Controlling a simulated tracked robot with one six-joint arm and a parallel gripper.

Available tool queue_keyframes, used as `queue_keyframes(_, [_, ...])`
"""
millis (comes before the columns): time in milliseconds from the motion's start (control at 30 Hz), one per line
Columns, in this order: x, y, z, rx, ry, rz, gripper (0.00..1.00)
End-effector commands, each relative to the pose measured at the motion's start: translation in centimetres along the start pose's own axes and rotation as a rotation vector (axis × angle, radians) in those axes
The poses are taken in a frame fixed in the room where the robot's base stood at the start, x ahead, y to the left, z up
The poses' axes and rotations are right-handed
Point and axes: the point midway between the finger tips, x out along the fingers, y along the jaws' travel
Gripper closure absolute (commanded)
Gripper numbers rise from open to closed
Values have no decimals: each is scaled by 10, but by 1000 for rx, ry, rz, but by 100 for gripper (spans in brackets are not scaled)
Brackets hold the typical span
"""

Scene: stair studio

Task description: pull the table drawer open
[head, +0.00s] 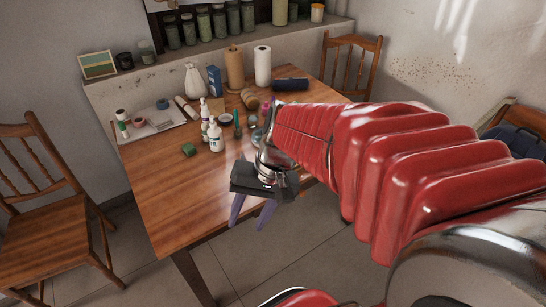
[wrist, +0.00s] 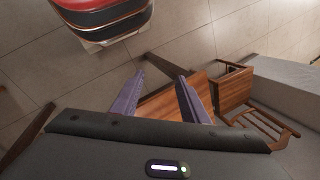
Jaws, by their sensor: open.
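The wooden table (head: 183,192) stands ahead of me, its near edge running across the middle of the head view. My gripper (head: 248,224) hangs at this edge, its two purple fingers pointing down, apart and empty. In the wrist view my gripper (wrist: 160,77) is also open, with a piece of brown wood (wrist: 165,105) showing behind and between the fingers. No drawer front or handle is clear in the head view.
Bottles (head: 215,135), paper rolls (head: 262,66) and other small items crowd the table's far half. A wooden chair (head: 40,180) stands at left, another (head: 352,65) behind the table. The tiled floor (head: 275,262) before the table is partly clear.

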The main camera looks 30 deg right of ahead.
Motion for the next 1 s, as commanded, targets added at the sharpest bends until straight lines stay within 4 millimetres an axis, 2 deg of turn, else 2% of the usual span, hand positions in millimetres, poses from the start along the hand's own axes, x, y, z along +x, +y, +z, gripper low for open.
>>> queue_keyframes(200, [20, 11, -16, 195, -120, -116, 59])
queue_keyframes(567, [45, 32, -49, 507, -271, -351, 59])
queue_keyframes(867, [61, 60, -85, 764, -351, -581, 59])
queue_keyframes(1000, [69, 79, -102, 884, -375, -698, 59])
